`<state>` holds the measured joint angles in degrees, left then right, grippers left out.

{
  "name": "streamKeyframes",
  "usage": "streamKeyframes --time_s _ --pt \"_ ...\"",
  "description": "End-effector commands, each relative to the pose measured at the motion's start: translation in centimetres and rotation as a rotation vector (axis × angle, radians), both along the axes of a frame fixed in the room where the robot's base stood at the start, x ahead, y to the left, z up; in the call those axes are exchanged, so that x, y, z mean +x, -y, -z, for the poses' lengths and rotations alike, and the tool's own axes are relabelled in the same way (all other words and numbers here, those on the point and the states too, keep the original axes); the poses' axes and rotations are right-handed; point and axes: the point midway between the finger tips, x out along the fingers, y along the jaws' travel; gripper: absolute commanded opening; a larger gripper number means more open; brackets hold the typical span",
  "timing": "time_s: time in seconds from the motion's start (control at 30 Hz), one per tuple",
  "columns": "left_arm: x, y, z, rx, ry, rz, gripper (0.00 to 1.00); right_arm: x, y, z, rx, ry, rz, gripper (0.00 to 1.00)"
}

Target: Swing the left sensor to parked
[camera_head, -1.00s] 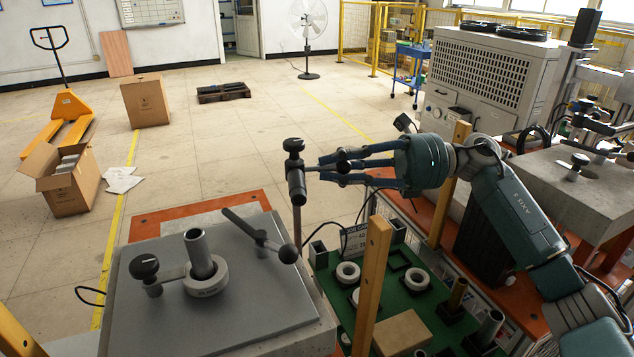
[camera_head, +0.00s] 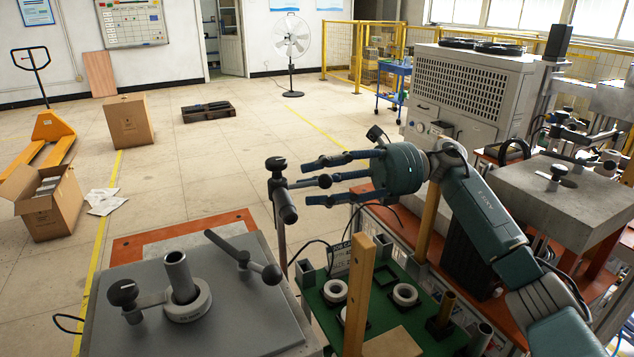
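A dark sensor head (camera_head: 286,204) with a black knob (camera_head: 276,163) on top sits on a thin upright post behind the grey plate. I take it as the left sensor. Its barrel slants down to the right. My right gripper (camera_head: 307,183) is just right of it, fingers pointing left at it. The fingers are spread apart with nothing between them. A small gap seems to separate their tips from the sensor, though contact is hard to judge. My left gripper is not in view.
The grey plate (camera_head: 220,320) carries a ring with a tube (camera_head: 180,275), a black knob and a ball-ended lever (camera_head: 240,256). A green board (camera_head: 325,316) with rings and a wooden post (camera_head: 357,300) stands below my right arm. Open floor lies behind.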

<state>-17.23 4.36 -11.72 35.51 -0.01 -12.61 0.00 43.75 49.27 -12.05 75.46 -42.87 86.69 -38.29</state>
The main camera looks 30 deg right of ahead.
Motion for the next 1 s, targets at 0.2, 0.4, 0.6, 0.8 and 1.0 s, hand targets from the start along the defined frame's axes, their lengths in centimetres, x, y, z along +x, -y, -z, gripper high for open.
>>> streamKeyframes --time_s 0.2,0.4,0.6,0.8,1.0 --pt "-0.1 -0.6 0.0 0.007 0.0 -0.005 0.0 0.0 -0.1 0.0 0.0 0.0 -0.002 0.4" --pt "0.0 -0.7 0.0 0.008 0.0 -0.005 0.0 0.0 0.0 -1.7 0.0 0.004 -0.002 0.4" --pt "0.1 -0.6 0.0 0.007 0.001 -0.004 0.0 -0.1 0.0 -5.6 0.001 0.006 0.0 0.4" --pt "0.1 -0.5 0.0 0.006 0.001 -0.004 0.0 0.0 0.1 -8.8 0.001 0.003 0.0 0.4" --pt "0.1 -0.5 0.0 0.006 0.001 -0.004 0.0 0.0 0.1 -9.9 0.0 0.0 0.0 0.4"
